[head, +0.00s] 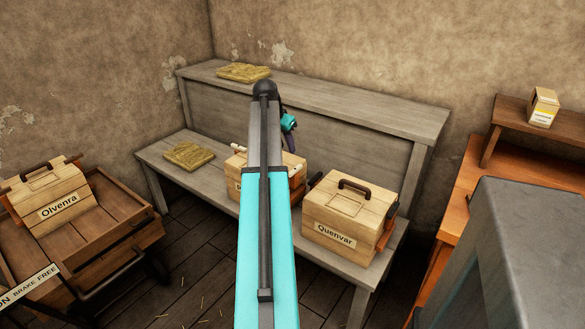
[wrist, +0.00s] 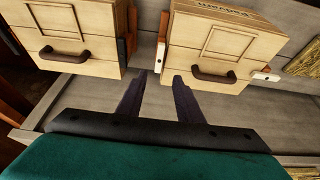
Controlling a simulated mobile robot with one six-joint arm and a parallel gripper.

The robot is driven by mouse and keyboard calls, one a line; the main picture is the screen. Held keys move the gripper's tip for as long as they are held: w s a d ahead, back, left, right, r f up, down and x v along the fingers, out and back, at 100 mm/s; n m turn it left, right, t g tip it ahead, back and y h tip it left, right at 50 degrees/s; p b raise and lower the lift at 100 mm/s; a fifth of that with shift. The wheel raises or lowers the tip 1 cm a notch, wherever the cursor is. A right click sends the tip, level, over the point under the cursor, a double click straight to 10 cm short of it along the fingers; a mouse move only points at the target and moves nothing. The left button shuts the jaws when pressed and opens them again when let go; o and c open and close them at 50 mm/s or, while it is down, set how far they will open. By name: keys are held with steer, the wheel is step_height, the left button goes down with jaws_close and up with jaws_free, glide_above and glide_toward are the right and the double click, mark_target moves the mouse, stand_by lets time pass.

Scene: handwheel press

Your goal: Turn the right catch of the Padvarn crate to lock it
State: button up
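The Padvarn crate (wrist: 222,45) is pale wood with a dark handle; its name shows upside down in the wrist view. In the head view my arm covers much of this crate (head: 236,165). An orange-brown catch with a white end (wrist: 161,52) is on its left side in the wrist view, which is its right side in the head view. Another catch with a white tip (wrist: 263,75) is on the opposite side. My gripper (wrist: 159,76) is open and empty, its dark fingers apart, near the gap between the crates. Contact with the catch cannot be told.
The Quenvar crate (head: 350,218) stands close beside on the same grey bench (head: 228,200), leaving a narrow gap. The Olvenra crate (head: 48,196) sits on a wooden cart (head: 100,240) at left. Straw pads lie on the bench (head: 188,154) and upper shelf (head: 243,72). An orange table (head: 460,200) is at right.

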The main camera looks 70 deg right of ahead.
mark_target(294, 169)
steer(key=x, duration=1.3)
steer(key=shift+f, duration=0.2)
steer(key=shift+c, duration=0.5)
